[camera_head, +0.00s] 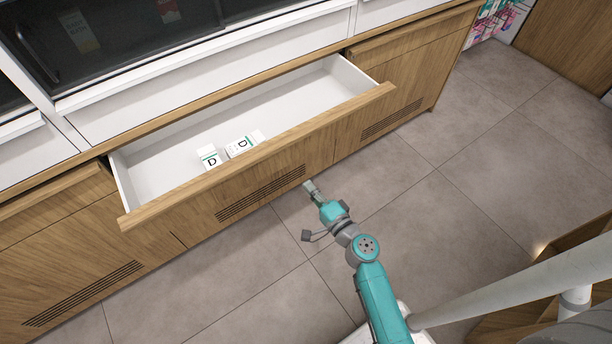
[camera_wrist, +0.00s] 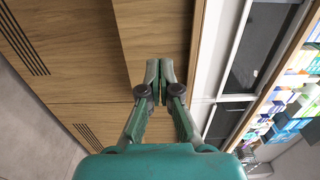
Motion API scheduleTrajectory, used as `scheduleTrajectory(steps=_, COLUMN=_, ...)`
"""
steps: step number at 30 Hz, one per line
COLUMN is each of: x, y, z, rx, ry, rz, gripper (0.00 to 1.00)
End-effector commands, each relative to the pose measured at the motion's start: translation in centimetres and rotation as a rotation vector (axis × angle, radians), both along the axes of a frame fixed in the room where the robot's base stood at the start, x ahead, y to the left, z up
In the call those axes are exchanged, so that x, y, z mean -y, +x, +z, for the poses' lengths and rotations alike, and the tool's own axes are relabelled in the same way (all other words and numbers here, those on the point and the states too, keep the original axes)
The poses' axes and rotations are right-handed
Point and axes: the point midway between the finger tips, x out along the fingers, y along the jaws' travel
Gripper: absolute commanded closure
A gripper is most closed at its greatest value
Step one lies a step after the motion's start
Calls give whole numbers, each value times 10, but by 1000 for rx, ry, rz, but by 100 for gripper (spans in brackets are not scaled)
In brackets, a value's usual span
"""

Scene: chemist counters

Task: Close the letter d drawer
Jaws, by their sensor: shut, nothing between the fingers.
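The drawer (camera_head: 150,181) is pulled open from the wooden counter, with a white inside and a wooden front. Two white boxes marked D, a left one (camera_head: 209,157) and a right one (camera_head: 241,146), lie in it near the front. My gripper (camera_head: 308,186) is shut and empty, in front of the drawer's wooden face, right of its middle. In the wrist view my gripper (camera_wrist: 159,66) has its fingertips together, over the wooden front (camera_wrist: 152,35). I cannot tell whether the tips touch the wood.
Closed wooden fronts with vent slots stand on both sides, left (camera_head: 70,265) and right (camera_head: 405,90). Dark glass cases (camera_head: 110,35) sit above the counter. The grey tiled floor (camera_head: 440,220) before the counter is clear. Shelves of coloured boxes (camera_wrist: 285,125) show in the wrist view.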

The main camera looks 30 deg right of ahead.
Motion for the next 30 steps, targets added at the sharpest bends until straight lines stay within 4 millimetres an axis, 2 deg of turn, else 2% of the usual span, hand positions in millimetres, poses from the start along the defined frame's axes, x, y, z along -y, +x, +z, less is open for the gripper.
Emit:
scheduleTrajectory(steps=12, x=-3, y=76, z=1, rx=1, ry=-3, rz=1, gripper=100)
scheduleTrajectory(steps=18, x=-4, y=106, z=0, rx=0, ry=-2, rz=0, gripper=100)
scheduleTrajectory(steps=24, x=-4, y=121, z=0, rx=0, ry=-3, rz=0, gripper=100)
scheduleTrajectory(steps=30, x=-5, y=124, z=0, rx=0, ry=-3, rz=-1, gripper=100)
